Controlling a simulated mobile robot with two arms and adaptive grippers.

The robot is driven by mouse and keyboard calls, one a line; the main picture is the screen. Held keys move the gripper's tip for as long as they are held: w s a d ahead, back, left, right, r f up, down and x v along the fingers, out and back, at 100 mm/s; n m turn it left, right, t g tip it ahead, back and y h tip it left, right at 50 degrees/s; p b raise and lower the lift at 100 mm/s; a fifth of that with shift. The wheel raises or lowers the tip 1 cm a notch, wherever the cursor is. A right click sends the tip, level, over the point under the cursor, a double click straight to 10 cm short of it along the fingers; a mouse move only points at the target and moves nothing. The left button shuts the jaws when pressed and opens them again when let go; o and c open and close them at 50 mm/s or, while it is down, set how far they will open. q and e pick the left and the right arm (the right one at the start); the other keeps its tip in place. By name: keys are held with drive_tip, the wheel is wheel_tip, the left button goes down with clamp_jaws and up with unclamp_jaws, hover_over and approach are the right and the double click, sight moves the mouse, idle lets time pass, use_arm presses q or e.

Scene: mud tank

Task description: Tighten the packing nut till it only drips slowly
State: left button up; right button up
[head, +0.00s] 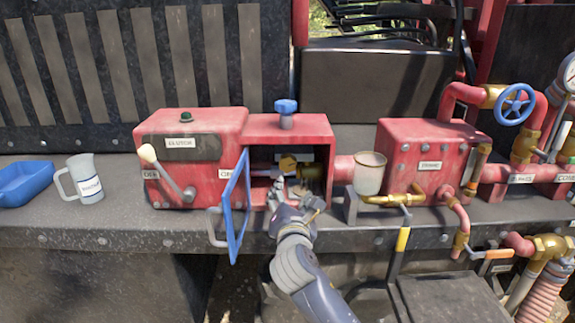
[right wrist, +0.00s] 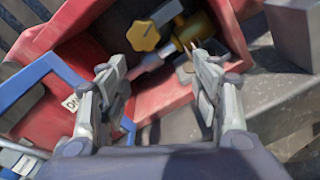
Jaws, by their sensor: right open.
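The open-fronted red box (head: 310,130) holds brass fittings on a shaft, and the packing nut is probably among them. In the head view a yellow hex-shaped piece (head: 288,163) and a darker brass fitting (head: 311,172) show inside. In the right wrist view the yellow hex piece (right wrist: 143,36) is beside a brass cylinder (right wrist: 192,28) on a pale shaft. My right gripper (head: 284,187) is at the box opening; in the wrist view (right wrist: 158,62) its fingers are apart with nothing gripped, short of the fittings. No drip can be made out. My left gripper is out of view.
The blue-framed door (head: 236,208) stands open left of my right arm. A red box with a lever (head: 190,150) is further left, beside a white mug (head: 86,180) and blue tray (head: 25,182). Right are a cup (head: 369,172) and the red primer box (head: 425,150).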

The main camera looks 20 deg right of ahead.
sight(288, 166)
drive_tip(key=shift+n+t, duration=0.4)
drive_tip(key=shift+n, duration=0.3)
drive_tip(key=w+r, duration=0.1)
drive_tip(key=w, duration=0.2)
drive_tip(key=w+d+p, duration=0.1)
drive_tip(key=w, duration=0.2)
drive_tip(key=w+d+r+p, duration=0.1)
drive_tip(key=w, duration=0.2)
drive_tip(key=shift+w+r, duration=0.3)
drive_tip(key=shift+x, duration=1)
drive_tip(key=shift+f, duration=0.1)
drive_tip(key=c, duration=1.1)
